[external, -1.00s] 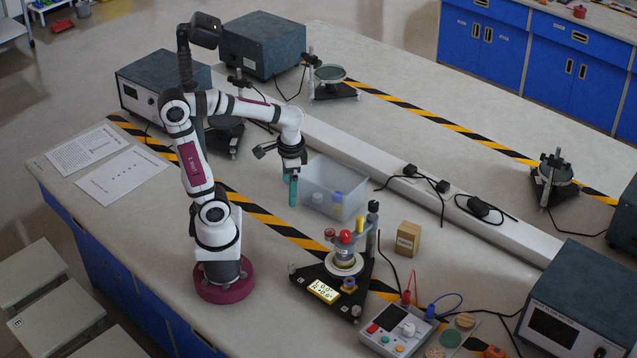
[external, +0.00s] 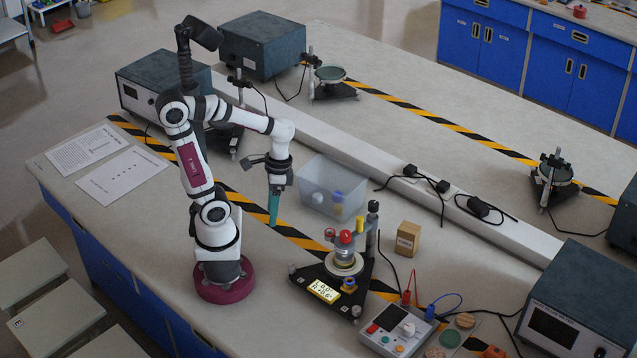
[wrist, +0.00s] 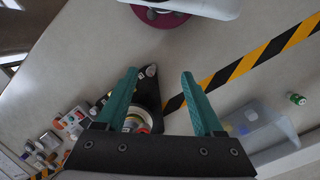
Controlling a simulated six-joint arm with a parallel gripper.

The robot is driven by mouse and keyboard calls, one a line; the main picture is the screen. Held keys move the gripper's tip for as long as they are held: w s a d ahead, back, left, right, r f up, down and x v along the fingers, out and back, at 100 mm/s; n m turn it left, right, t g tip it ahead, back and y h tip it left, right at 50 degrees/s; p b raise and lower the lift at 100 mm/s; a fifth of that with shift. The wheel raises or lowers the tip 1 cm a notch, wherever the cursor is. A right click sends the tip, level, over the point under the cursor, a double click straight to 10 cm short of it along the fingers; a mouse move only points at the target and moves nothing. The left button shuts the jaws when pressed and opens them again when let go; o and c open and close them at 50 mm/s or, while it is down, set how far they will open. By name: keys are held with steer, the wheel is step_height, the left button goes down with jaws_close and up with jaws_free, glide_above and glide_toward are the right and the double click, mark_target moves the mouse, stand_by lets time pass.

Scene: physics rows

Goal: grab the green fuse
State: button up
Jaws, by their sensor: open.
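A small green cylinder with a pale end (wrist: 297,98), which looks like the green fuse, lies on the bench at the right of the wrist view, past the clear bin. I cannot make it out in the external view. My gripper (external: 273,215) points down and slightly tilted, above the bench to the left of the clear bin. In the wrist view its teal fingers (wrist: 159,75) are spread wide with nothing between them. The green cylinder is well outside the fingers, to their right.
A clear bin (external: 318,207) holding several small items stands right of my gripper; it also shows in the wrist view (wrist: 268,122). A black triangular apparatus (external: 366,290) and a small wooden box (external: 408,239) stand nearby. Striped tape crosses the bench.

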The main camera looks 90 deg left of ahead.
steer(key=w+a+f+n+t+h, duration=0.2)
steer(key=w+a+n+t+h, duration=0.15)
steer(key=a+n, duration=0.55)
steer(key=w+a+f+n+t+h, duration=0.2)
steer(key=w+a+f+n+t, duration=0.15)
steer(key=a+n, duration=0.45)
steer(key=s+a+f+n+t+y, duration=0.2)
steer(key=s+a+f+n+y, duration=0.1)
steer(key=s+a+n, duration=0.2)
steer(key=s+a+f+n+t+y, duration=0.3)
steer(key=s+a+n, duration=0.3)
steer(key=a+n, duration=0.2)
steer(key=s+a+f+n+t+y, duration=0.3)
steer(key=s+a+n+y, duration=0.1)
steer(key=a+n, duration=0.3)
steer(key=shift+s+n, duration=0.5)
steer(key=shift+s, duration=0.2)
steer(key=x, duration=1.4)
steer(key=shift+w+a+r, duration=0.1)
steer(key=shift+w, duration=0.05)
steer(key=shift+w+a+f, duration=0.1)
steer(key=shift+w+f, duration=0.1)
steer(key=shift+w, duration=0.25)
jaws_close()
